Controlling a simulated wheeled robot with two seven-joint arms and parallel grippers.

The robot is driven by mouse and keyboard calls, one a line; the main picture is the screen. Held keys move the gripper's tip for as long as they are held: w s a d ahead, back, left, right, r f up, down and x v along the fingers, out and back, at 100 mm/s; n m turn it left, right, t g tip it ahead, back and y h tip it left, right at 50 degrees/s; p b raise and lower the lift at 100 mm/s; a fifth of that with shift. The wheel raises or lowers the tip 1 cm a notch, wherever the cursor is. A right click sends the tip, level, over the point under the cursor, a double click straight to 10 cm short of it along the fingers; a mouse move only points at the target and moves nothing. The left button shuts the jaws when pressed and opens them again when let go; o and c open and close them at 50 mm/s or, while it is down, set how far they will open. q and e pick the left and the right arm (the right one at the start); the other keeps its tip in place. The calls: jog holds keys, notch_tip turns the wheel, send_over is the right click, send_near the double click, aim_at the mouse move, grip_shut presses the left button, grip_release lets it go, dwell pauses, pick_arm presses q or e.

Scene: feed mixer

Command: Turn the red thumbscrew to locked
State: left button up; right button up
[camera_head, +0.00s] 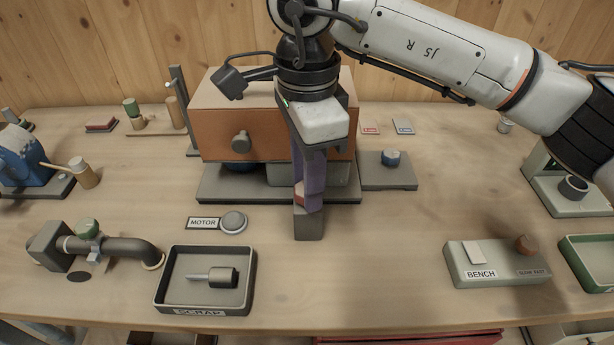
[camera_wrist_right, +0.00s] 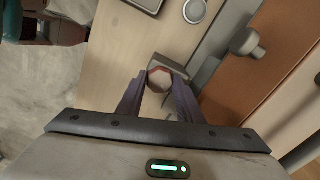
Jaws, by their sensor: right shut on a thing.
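My right gripper (camera_head: 309,198) points down in front of the orange-brown mixer housing (camera_head: 225,130). Its purple-grey fingers are shut on the red thumbscrew (camera_head: 299,199), which sits at the top of a grey block (camera_head: 309,226). In the right wrist view the thumbscrew (camera_wrist_right: 159,79) shows as a red-rimmed, faceted knob with a pale top, between the fingertips (camera_wrist_right: 158,92). The grey block (camera_wrist_right: 166,62) is beside it there. The fingers hide much of the thumbscrew, and I cannot read a locked mark. My left gripper is not in view.
A round grey button (camera_head: 233,221) with a MOTOR label and a SCRAP tray (camera_head: 160,288) holding a part stand left of the block. A BENCH box (camera_head: 500,263) with a brown knob stands right. The table between block and BENCH box is clear.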

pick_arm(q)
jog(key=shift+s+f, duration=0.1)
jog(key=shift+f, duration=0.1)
pick_arm(e)
jog(key=shift+m, duration=0.3)
jog(key=shift+b, duration=0.3)
jog(key=m+b, duration=0.1)
jog(key=m, duration=0.3)
jog(key=shift+b, duration=0.4)
jog(key=m+b, duration=0.1)
jog(key=m, duration=0.2)
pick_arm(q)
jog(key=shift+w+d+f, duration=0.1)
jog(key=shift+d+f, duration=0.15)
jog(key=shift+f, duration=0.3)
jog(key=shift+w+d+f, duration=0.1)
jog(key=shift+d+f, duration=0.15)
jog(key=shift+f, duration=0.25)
pick_arm(e)
jog(key=shift+m, duration=0.8)
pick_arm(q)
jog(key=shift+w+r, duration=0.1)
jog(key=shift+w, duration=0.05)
pick_arm(e)
jog(key=shift+r, duration=0.1)
jog(key=o, duration=1.1)
jog(key=shift+c, duration=0.2)
